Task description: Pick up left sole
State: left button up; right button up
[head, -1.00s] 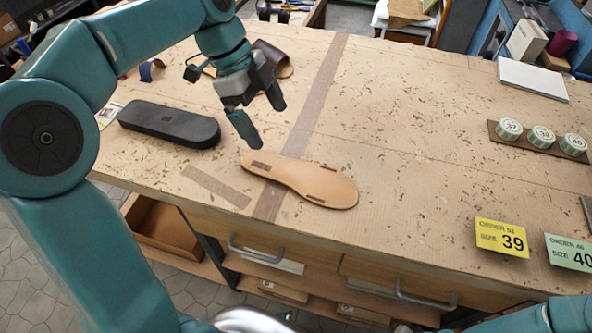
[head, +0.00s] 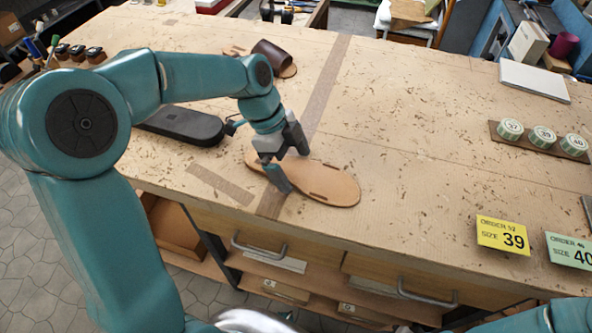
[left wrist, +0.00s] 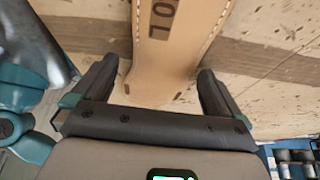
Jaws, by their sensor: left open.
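The tan leather sole (head: 330,184) lies flat on the workbench, its rounded wide end to the right. My left gripper (head: 291,164) is low over the sole's left part, fingers pointing down and open. In the left wrist view the sole (left wrist: 165,62) runs between the two spread fingers, with stitching and a dark stamped mark showing. The fingers stand on either side of it, with a gap on both sides. The gripper hides part of the sole in the head view. My right gripper is not in view.
A black sole-shaped piece (head: 182,124) lies behind my left arm. A brown leather upper (head: 274,56) lies at the back. A yellow size 39 card (head: 502,235), a green size 40 card (head: 570,252) and round numbered tins (head: 543,138) are at right. The bench's middle is clear.

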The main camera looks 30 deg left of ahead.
pick_arm(q)
jog(key=shift+w, duration=0.15)
jog(key=shift+w+f, duration=0.1)
jog(key=c, duration=1)
